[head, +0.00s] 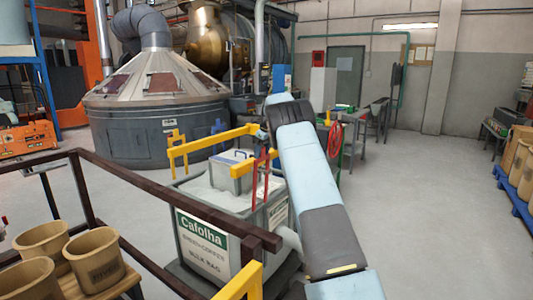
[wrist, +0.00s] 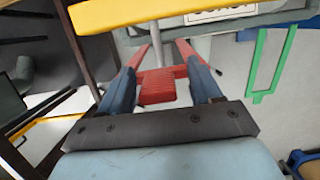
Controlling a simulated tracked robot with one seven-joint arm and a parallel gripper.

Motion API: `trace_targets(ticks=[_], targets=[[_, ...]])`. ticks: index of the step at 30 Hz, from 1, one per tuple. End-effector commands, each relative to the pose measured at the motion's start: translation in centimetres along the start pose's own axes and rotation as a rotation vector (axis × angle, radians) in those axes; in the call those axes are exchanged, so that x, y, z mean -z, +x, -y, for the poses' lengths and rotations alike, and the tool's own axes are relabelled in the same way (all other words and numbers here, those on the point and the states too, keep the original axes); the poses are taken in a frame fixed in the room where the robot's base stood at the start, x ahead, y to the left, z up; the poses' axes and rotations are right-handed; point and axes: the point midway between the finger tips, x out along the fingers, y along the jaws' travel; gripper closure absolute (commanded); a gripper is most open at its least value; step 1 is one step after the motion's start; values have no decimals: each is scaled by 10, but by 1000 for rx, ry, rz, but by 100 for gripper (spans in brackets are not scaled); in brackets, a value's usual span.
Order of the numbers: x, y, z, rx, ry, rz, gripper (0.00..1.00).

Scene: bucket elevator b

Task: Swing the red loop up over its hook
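In the wrist view the red loop (wrist: 162,86) shows as a ribbed red block on a crossbar, with thin red parts running away at both sides. My gripper (wrist: 163,68) has its two blue fingers wide apart, one at each side of the red block. Whether either finger touches the red parts is unclear. In the head view, thin upright red parts (head: 267,175) show below the yellow bar, left of my light-blue arm. My arm hides the area behind it, and my gripper is not clearly visible there. I cannot make out the hook.
A yellow bar (wrist: 170,10) crosses close above the fingertips in the wrist view. In the head view a yellow frame (head: 210,145) stands over a white labelled bin (head: 205,245) holding a grey box (head: 230,176). A dark railing (head: 130,185) is at left. Open floor lies right.

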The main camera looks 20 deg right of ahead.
Motion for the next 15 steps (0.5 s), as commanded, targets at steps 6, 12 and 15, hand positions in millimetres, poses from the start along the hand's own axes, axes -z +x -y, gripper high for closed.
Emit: trace_targets(ticks=[6,12,15], targets=[[0,0,-1,-4,0,-2,36],[0,-24,0,-2,0,-1,36],[0,-42,0,-2,0,-1,36]])
